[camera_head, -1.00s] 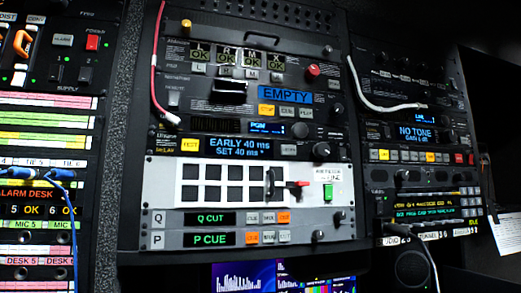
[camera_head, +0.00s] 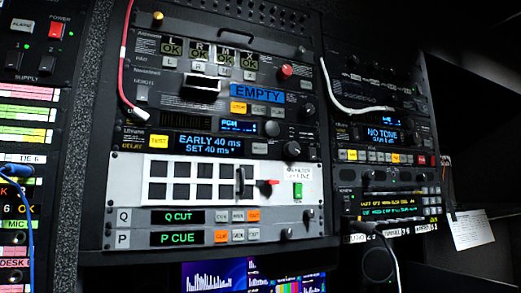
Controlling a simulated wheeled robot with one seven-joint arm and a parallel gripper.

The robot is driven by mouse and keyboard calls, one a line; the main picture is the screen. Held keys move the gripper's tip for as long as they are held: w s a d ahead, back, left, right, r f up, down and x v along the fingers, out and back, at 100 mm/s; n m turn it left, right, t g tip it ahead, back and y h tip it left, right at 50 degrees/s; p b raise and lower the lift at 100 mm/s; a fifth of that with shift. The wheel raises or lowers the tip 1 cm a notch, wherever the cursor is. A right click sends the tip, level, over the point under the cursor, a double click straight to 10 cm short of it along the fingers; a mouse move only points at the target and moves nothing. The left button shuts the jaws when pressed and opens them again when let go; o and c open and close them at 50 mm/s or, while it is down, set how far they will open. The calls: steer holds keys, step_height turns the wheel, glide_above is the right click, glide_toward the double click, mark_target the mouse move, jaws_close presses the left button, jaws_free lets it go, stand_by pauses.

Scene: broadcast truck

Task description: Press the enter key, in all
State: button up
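No key that I can read as enter shows; most key lettering is too small. Small keys (camera_head: 237,236) stand beside the green P CUE display (camera_head: 178,238), the first lit orange. Similar keys (camera_head: 237,215) stand beside the Q CUT display (camera_head: 180,217), the last lit orange. In the right rack, a block of small dark keys (camera_head: 431,200) sits beside a yellow and green text display (camera_head: 390,205). A row of yellow, white and red keys (camera_head: 380,157) lies under the NO TONE display (camera_head: 383,135). My gripper is not in view.
A red cable (camera_head: 124,80), a white cable (camera_head: 345,108) and blue cables (camera_head: 20,180) hang across the fronts. Monitors (camera_head: 220,274) glow below.

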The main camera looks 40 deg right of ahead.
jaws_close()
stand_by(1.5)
